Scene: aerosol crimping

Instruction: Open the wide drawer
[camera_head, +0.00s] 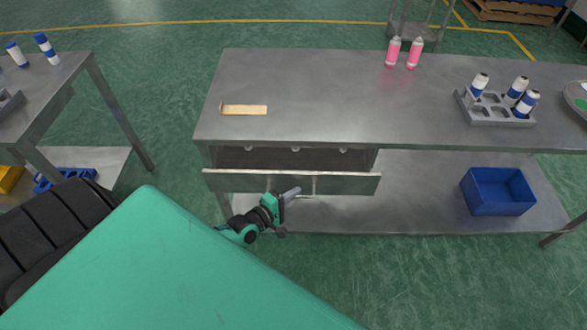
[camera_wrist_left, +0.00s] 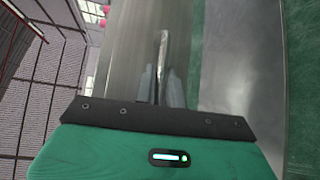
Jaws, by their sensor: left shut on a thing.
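The wide drawer (camera_head: 240,181) under the steel table stands partly pulled out, with a dark interior gap showing behind its metal front. A few small pale things show at the back of that gap. My left gripper (camera_head: 297,193) is at the drawer's front, shut on its handle (camera_head: 314,185). The left wrist view shows the gripper fingers (camera_wrist_left: 162,88) around the thin upright handle (camera_wrist_left: 162,50) against the drawer front (camera_wrist_left: 135,45). The fingertips are small and partly blurred there. My right gripper is not in view.
On the table (camera_head: 310,100) are a wooden piece (camera_head: 243,110), two pink cans (camera_head: 393,50) and a grey holder (camera_head: 495,118) with blue-and-white cans. A blue bin (camera_head: 497,191) sits on the lower shelf. Green floor in front of the table is clear.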

